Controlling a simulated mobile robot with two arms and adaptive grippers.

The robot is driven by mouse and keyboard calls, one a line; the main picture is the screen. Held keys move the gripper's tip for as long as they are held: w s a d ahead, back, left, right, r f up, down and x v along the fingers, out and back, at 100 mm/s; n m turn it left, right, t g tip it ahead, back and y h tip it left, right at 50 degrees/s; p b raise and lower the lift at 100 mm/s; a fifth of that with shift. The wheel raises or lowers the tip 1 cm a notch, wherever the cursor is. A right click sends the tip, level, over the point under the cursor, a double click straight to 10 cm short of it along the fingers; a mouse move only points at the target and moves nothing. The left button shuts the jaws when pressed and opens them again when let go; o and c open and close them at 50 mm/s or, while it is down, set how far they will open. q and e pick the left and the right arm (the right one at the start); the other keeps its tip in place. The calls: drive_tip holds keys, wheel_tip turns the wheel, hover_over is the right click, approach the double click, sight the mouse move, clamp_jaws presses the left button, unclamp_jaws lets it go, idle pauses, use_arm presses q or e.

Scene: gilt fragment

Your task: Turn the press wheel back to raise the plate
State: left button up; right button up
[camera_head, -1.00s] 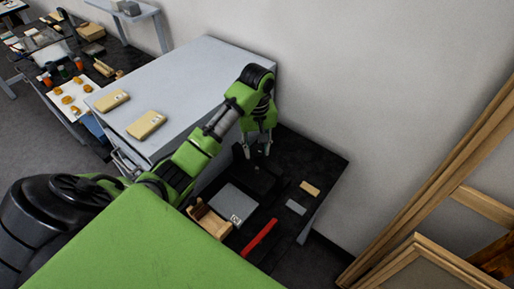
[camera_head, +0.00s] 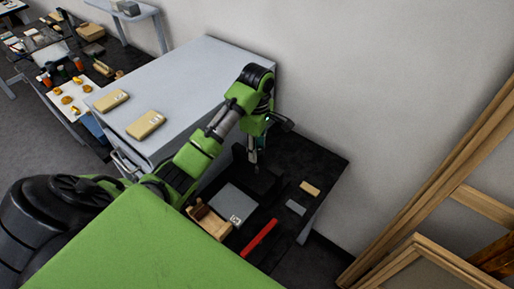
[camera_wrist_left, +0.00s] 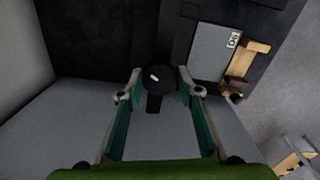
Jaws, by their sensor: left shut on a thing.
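The press (camera_head: 262,182) is a dark block on the black table, below my left gripper and hard to tell from the table top. Its wheel (camera_wrist_left: 158,82) shows in the left wrist view as a round black disc with a small pale mark. My left gripper (camera_head: 254,158) points down over the press, and its two fingers are on either side of the wheel in the wrist view (camera_wrist_left: 160,72). It is shut on the wheel. The press plate is hidden. My right gripper is not in view.
A grey slab with a white label (camera_head: 234,203), a wooden holder (camera_head: 208,222), a red bar (camera_head: 260,238) and small blocks (camera_head: 310,188) lie on the black table. A grey cabinet (camera_head: 200,75) adjoins it. Wooden frames (camera_head: 430,180) lean at right.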

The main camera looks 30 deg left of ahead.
use_arm(q)
drive_tip(key=shift+w+a+r+n, duration=0.1)
drive_tip(key=shift+w+r+n, duration=0.1)
drive_tip(key=shift+n, duration=0.6)
drive_tip(key=o, duration=1.1)
drive_tip(key=shift+s, duration=0.15)
drive_tip(key=shift+f, duration=0.1)
drive_tip(key=shift+r, duration=0.65)
wheel_tip(320, 180, up, 11)
drive_tip(key=shift+s+f, duration=0.1)
drive_tip(key=shift+f, duration=0.1)
